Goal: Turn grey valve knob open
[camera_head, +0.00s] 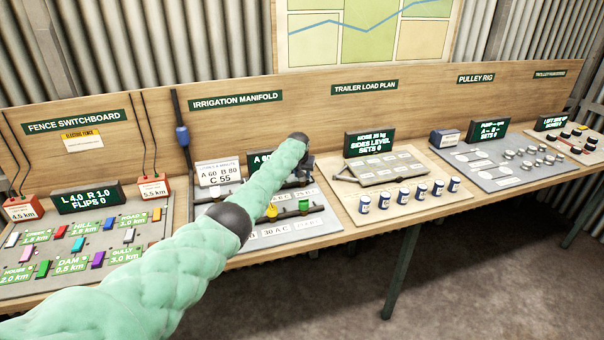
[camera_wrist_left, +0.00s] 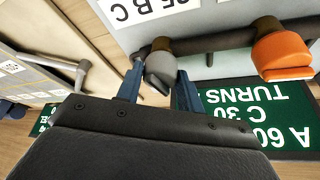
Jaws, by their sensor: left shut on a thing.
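The grey valve knob (camera_wrist_left: 160,66) sits on a dark pipe in the left wrist view, upper middle. My left gripper (camera_wrist_left: 160,78) has one blue finger on each side of it and is shut on it. In the head view my left arm reaches in from the lower left, and its gripper (camera_head: 306,168) is over the irrigation manifold board (camera_head: 323,222). The grey knob cannot be made out there, as the arm covers much of that board. My right gripper is not in view.
An orange knob (camera_wrist_left: 282,52) is close beside the grey one on the pipe. A yellow knob (camera_head: 271,212) and a green knob (camera_head: 304,205) show on the manifold board. A dark green display (camera_wrist_left: 262,122) stands close to my fingers. The fence switchboard (camera_head: 15,291) is to the left.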

